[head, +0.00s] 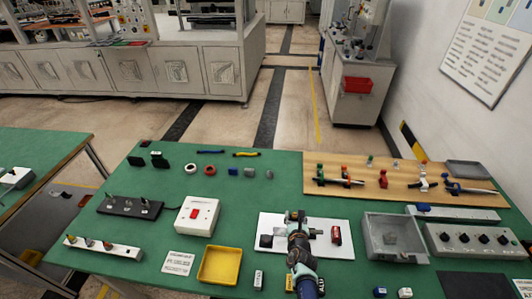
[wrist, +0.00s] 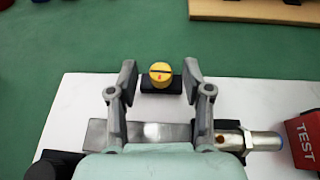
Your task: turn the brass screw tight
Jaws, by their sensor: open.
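The brass screw (wrist: 160,73) shows in the wrist view as a round yellow head with a dark slot across it and a small red mark. It sits on a small black block (wrist: 152,86) at the far edge of a white board (wrist: 70,108). My gripper (wrist: 159,66) is open, with one finger to each side of the screw in the picture and a gap on both sides. I cannot tell how far above the screw the fingertips are. In the head view my gripper (head: 295,216) is over the white board and I cannot make out the screw.
A grey metal plate (wrist: 140,132), a brass and silver fitting (wrist: 252,140) and a red TEST block (wrist: 304,138) are close by on the board. A grey tray (head: 375,252) stands to the right, a yellow tray (head: 238,265) to the left. A wooden board (head: 340,190) lies behind.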

